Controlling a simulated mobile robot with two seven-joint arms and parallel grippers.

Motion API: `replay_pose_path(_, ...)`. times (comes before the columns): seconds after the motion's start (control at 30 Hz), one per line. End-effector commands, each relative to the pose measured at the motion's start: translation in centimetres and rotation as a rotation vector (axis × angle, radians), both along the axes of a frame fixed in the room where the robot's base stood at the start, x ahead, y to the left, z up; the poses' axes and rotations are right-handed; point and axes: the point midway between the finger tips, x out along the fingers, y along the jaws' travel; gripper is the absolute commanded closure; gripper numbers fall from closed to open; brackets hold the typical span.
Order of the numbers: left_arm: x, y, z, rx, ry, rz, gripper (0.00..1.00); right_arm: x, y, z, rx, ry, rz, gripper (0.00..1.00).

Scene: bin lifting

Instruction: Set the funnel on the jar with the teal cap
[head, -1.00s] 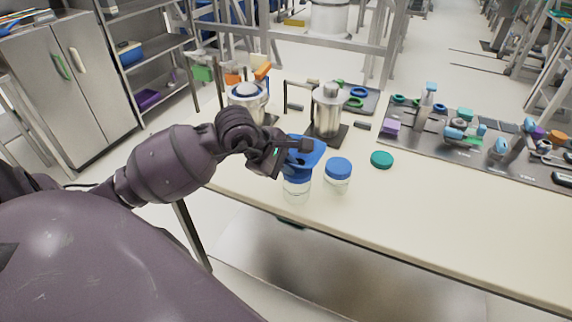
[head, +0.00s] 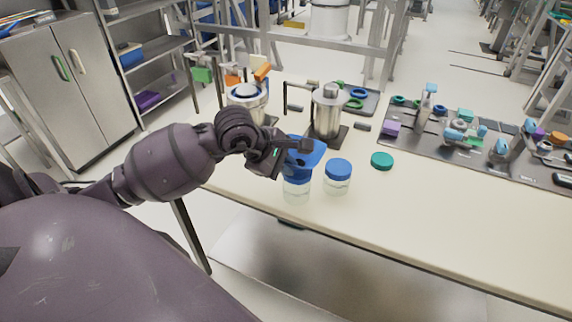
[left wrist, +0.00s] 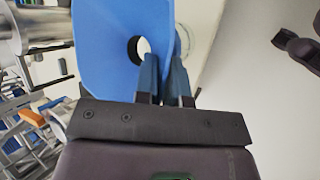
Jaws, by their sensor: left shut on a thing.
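The blue funnel (head: 310,157) is in my left gripper (head: 298,147), which is shut on its edge. The funnel is over a clear jar (head: 296,190) near the table's front edge; whether it rests on the rim or is just above it, I cannot tell. In the left wrist view the funnel (left wrist: 105,45) fills the upper middle, its round hole showing, with the gripper fingers (left wrist: 165,78) at its side. A teal cap (head: 381,160) lies loose on the table to the right.
A second clear jar with a blue lid (head: 338,170) stands close to the right of the funnel. Metal vessels (head: 328,110) stand behind. A grey mat (head: 400,140) with several small parts lies at the back right. The table's front right is clear.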

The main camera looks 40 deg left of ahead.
Motion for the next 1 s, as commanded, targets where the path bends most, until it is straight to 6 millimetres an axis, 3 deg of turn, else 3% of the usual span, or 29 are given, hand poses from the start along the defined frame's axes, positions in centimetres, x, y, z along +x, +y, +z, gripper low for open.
replay_pose_path(1.0,0.0,0.0,-1.4,0.001,0.001,-0.001,1.00,0.4,0.1,-1.0,-0.001,-0.001,0.006,0.04)
